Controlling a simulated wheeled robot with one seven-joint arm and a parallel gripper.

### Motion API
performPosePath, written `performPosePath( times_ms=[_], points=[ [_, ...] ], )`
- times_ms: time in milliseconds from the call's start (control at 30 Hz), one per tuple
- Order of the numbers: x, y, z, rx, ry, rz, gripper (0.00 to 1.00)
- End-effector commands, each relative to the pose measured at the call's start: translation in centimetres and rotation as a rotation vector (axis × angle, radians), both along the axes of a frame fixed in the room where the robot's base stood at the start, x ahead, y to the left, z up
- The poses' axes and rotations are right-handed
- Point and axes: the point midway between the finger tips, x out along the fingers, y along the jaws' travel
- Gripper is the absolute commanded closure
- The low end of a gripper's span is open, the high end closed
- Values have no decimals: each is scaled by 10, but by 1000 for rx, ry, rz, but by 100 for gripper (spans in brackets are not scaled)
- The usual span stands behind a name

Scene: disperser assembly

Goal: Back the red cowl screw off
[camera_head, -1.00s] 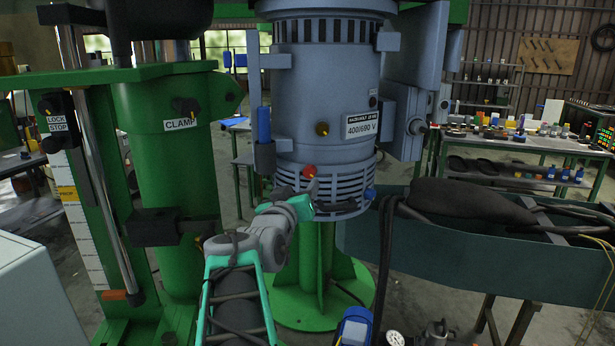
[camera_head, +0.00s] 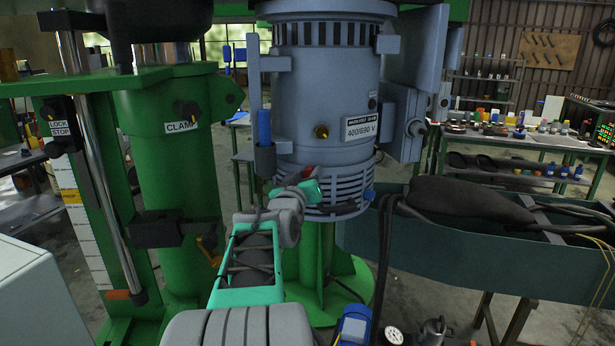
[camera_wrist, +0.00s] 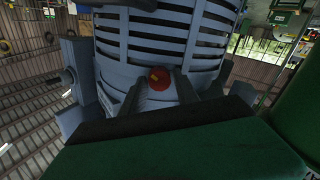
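The red cowl screw (camera_head: 309,171) sits low on the blue-grey motor (camera_head: 322,110), above the slotted cowl (camera_head: 340,190). In the head view my gripper (camera_head: 311,183) is right at it and partly hides it. In the wrist view the screw (camera_wrist: 159,79) shows as a round red head with a small yellow mark, in front of the slotted cowl (camera_wrist: 165,45). My two grey fingers (camera_wrist: 160,92) stand on either side of it, with a gap between them. They look open; contact with the screw cannot be made out.
A blue-handled part (camera_head: 264,128) hangs in a holder to the left. The green clamp column (camera_head: 165,170) stands left. A teal trough (camera_head: 450,245) with dark hoses lies right.

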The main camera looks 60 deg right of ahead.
Motion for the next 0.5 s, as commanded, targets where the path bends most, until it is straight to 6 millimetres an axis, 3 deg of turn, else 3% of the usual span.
performPosePath(
  times_ms=[400,500],
  points=[
    [0,0,0,0,0,0,99],
    [0,0,0,0,0,0,100]
  ],
)
